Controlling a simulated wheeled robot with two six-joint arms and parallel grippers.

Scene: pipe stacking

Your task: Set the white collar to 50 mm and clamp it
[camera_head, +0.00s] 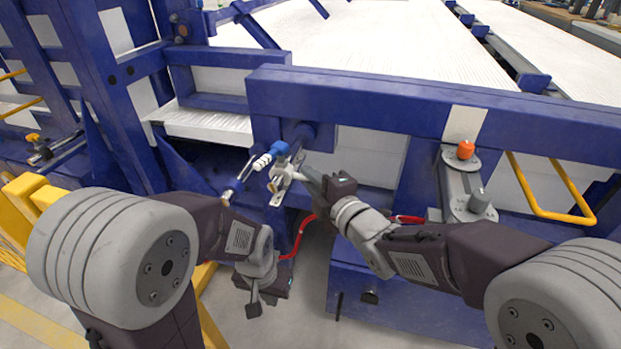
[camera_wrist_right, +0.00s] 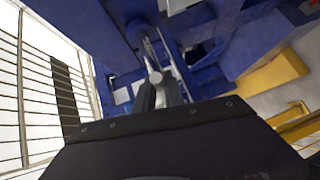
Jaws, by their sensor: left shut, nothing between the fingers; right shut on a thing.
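A white collar (camera_head: 262,161) sits on a thin slanted rod next to a blue fitting (camera_head: 279,148), in front of the blue frame. My right gripper (camera_head: 291,172) is at the right of the collar, beside a silver upright plate (camera_head: 281,192). It is shut on a small pale round piece (camera_wrist_right: 155,77), seen between its fingertips in the right wrist view. The fingers hide part of this piece, and I cannot tell whether it belongs to the collar's clamp. My left gripper (camera_head: 254,305) is low, below the fixture, shut and empty, pointing down. Any scale marks are too small to read.
A blue beam (camera_head: 380,105) runs across above the work spot. An orange knob (camera_head: 465,150) and a grey knob (camera_head: 479,200) stand on a bracket at the right. A red hose (camera_head: 299,238) hangs below the fixture. Yellow rails (camera_head: 548,205) stand at the far right.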

